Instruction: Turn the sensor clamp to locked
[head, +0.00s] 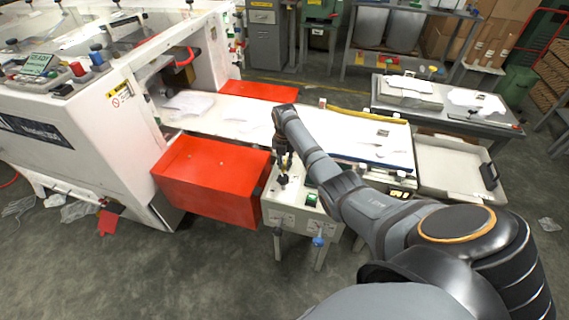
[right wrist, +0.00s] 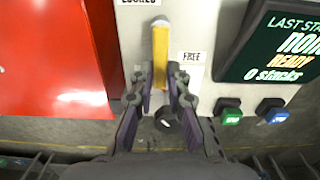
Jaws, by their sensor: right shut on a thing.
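The sensor clamp shows in the right wrist view as a yellow lever (right wrist: 160,45) on a pale panel. It runs up and down in the picture. A LOCKED label (right wrist: 138,2), cut off by the top edge, is near its upper end, and a FREE label (right wrist: 191,56) is to its right. My right gripper (right wrist: 161,82) is shut on the lever's lower part, one finger on each side. In the head view my right gripper (head: 284,162) points down at the small control stand, where it hides the lever. My left gripper is not in view.
A dark knob (right wrist: 166,119) is below the lever. A display (right wrist: 285,42) and green (right wrist: 231,115) and blue (right wrist: 273,111) buttons are to the right. A red box (head: 210,180) stands close left of the stand (head: 290,217). A long white table (head: 235,118) lies behind.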

